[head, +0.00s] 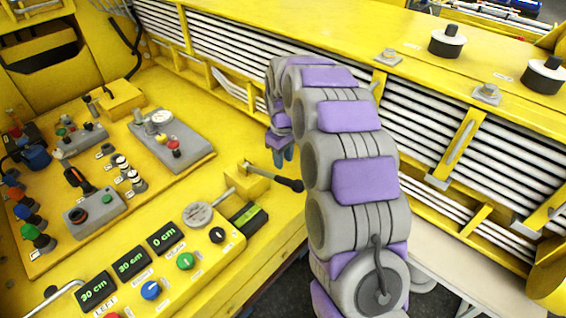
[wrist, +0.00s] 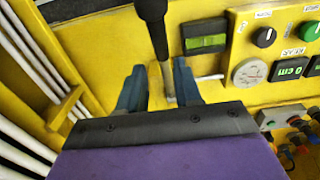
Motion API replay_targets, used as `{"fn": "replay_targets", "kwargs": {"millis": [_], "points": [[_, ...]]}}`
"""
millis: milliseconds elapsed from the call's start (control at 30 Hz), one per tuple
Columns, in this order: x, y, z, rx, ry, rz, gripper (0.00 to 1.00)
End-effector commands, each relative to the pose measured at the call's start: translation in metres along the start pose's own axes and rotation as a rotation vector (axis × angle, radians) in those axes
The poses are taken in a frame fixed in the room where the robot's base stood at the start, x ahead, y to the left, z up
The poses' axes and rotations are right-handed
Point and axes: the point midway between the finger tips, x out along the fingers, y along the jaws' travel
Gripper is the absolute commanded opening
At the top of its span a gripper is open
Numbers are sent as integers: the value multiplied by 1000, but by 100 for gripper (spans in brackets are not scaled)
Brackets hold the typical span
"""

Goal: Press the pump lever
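The pump lever (head: 284,182) has a black grip and a thin metal shaft, and sticks out to the right from a yellow block (head: 240,183) on the console. My gripper (head: 280,152) hangs behind the lever in the head view, with its blue fingers pointing down. In the wrist view the lever's black grip (wrist: 153,28) enters from the top. Its metal shaft runs down between the two blue fingers of my gripper (wrist: 158,82), which are spread apart with nothing held. I cannot tell how far the lever is from the fingers in depth.
A round gauge (head: 198,215), a green-black indicator (head: 248,217) and several digital displays (head: 131,262) lie left of the lever. A yellow railing with white slats (head: 440,120) runs behind and to the right of my arm. Control boxes (head: 172,138) sit farther left.

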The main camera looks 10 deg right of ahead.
Motion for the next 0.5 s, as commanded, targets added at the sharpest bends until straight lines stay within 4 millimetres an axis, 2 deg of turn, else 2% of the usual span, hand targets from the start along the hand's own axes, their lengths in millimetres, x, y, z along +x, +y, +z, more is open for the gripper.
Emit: {"fn": "replay_targets", "kwargs": {"millis": [100,333,500], "points": [[-9,0,0,0,2,1,34],[-8,0,0,0,0,0,34],[-10,0,0,1,6,3,19]]}}
